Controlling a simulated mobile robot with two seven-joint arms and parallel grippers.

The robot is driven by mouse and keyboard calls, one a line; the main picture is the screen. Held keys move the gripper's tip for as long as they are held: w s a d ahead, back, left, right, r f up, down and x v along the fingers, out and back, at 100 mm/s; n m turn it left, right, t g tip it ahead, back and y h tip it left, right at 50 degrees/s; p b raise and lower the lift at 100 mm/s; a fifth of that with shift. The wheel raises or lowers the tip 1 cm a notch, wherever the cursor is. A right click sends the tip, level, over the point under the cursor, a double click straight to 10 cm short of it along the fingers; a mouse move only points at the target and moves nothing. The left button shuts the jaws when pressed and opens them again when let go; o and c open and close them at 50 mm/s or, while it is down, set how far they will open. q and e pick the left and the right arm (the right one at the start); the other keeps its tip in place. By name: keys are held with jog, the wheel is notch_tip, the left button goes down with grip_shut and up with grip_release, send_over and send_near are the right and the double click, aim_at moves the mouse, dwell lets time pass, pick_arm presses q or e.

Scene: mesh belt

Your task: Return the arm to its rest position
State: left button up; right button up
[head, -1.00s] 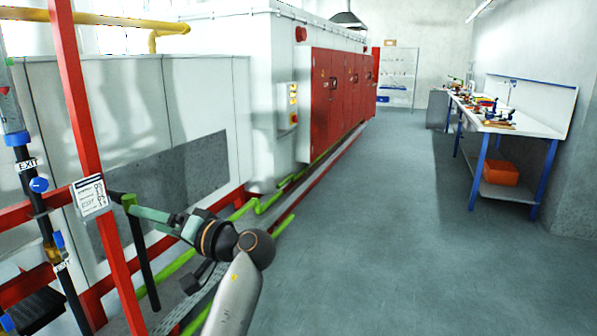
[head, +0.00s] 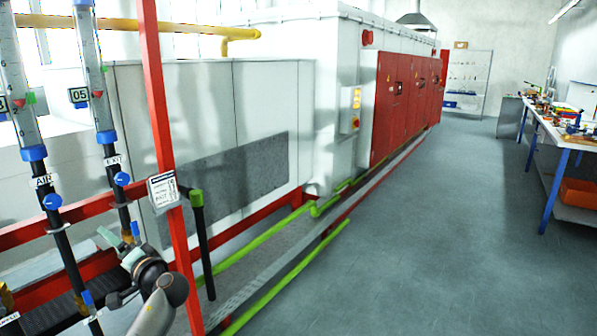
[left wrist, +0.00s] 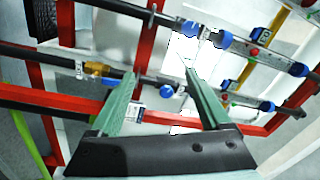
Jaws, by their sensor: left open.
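My left gripper (head: 121,236) shows low at the left of the head view, its greenish fingers left of the red upright post (head: 160,130) and in front of the dark pipes. In the left wrist view the two green fingers (left wrist: 160,75) stand apart with nothing held between them. Behind them are dark pipes with blue fittings and red frame bars. They look clear of the fingers, though the exact gap is hard to judge. My right gripper is not in view.
Flow tubes with blue fittings (head: 95,75) stand at the left. A tag (head: 163,189) hangs on the red post, beside a green-capped black rod (head: 203,245). Red cabinets (head: 405,100) stand behind. A workbench (head: 555,140) is far right. The grey floor (head: 420,250) is open.

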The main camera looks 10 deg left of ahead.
pick_arm(q)
jog(key=w+d+f+m+t+h, duration=0.3)
jog(key=w+d+f+t+h, duration=0.25)
jog(key=w+h, duration=0.2)
jog(key=w+d+t+h, duration=0.45)
jog(key=d+h, duration=0.45)
jog(key=d, duration=0.4)
jog(key=s+d+f+g+h, duration=0.1)
jog(key=s+d+f, duration=0.2)
jog(key=s+f, duration=0.35)
jog(key=s+d+f+g, duration=0.2)
jog(key=s+d+f, duration=0.25)
jog(key=f, duration=0.35)
jog(key=s+d+f+g+h, duration=0.1)
jog(key=s+d+f, duration=0.2)
jog(key=s+f, duration=0.35)
jog(key=s+d+f+g, duration=0.1)
jog(key=s+d+f, duration=0.2)
jog(key=s, duration=0.8)
jog(key=s+d+f+n+g+h, duration=0.1)
jog(key=s+d+f, duration=0.3)
jog(key=s, duration=0.7)
notch_tip(320, 180, down, 2)
jog(key=shift+s+f+g, duration=0.1)
jog(key=shift+s+g, duration=0.2)
jog(key=shift+g, duration=0.5)
